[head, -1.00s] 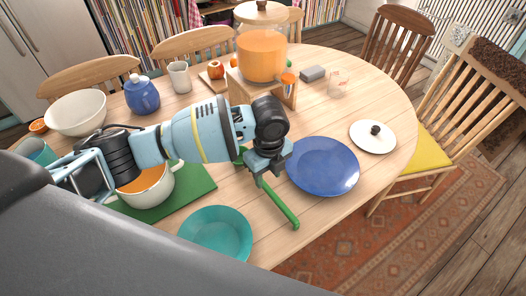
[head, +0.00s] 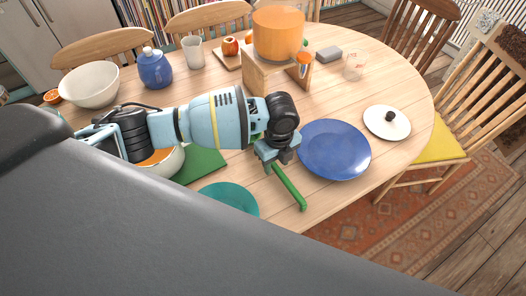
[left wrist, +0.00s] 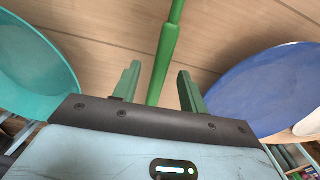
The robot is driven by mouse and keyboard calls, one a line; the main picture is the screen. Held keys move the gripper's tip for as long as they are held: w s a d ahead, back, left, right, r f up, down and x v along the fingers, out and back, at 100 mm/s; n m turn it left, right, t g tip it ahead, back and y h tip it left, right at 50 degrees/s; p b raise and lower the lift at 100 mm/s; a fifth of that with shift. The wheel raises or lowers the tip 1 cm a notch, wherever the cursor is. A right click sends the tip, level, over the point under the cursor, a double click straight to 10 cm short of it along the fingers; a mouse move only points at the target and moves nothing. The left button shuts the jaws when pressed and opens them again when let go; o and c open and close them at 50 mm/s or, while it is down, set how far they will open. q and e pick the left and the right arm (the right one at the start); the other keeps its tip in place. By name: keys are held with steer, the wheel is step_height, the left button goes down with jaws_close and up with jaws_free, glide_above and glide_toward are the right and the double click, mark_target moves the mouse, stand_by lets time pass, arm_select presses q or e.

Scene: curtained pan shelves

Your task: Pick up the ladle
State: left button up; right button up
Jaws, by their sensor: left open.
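The green ladle (head: 290,188) lies on the table between the teal plate (head: 232,197) and the blue plate (head: 335,150). Its handle end shows in the head view, and the rest is hidden behind my arm. My left gripper (head: 277,158) is over the handle, with its jaws open. In the left wrist view the ladle's handle (left wrist: 166,45) runs up the picture between the two fingers of my left gripper (left wrist: 159,72), with gaps at both sides. My right gripper is not in view.
The table's front edge is close.

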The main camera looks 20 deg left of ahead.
arm_select(q)
steer(key=shift+f, duration=1.2)
jaws_close()
